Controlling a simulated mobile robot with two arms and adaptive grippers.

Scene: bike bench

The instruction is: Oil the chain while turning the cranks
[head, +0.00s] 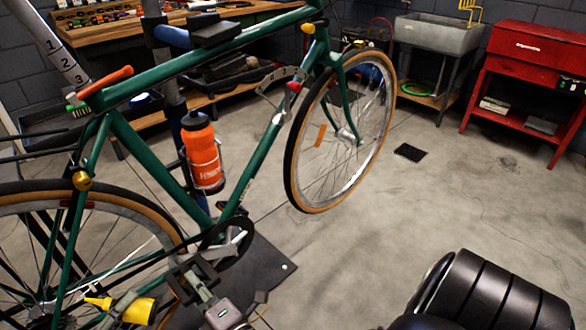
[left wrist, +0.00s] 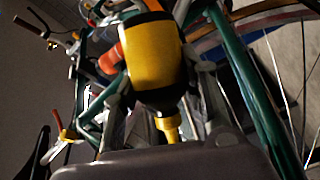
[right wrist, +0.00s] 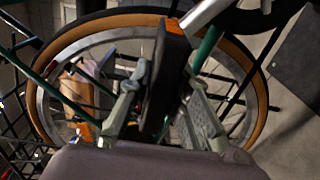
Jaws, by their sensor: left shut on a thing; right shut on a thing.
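The green bicycle (head: 140,80) hangs on a repair stand. Its chain runs back from the dark chainring (head: 238,250) toward the rear wheel. My left gripper (head: 126,306) is shut on a yellow oil bottle (head: 146,311), which has black bands and a tapered nozzle. The bottle lies tilted, nozzle to the left, near the rear wheel and lower chain. The bottle fills the middle of the left wrist view (left wrist: 152,55). My right gripper (head: 195,280) is shut on a dark pedal with an orange reflector (right wrist: 168,70), below the chainring. I cannot tell whether the nozzle touches the chain.
An orange water bottle (head: 202,150) sits on the frame. The front wheel (head: 340,130) stands to the right. A workbench (head: 100,35), sink (head: 440,35) and red cart (head: 535,45) line the back. A black padded seat (head: 490,295) is at the lower right.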

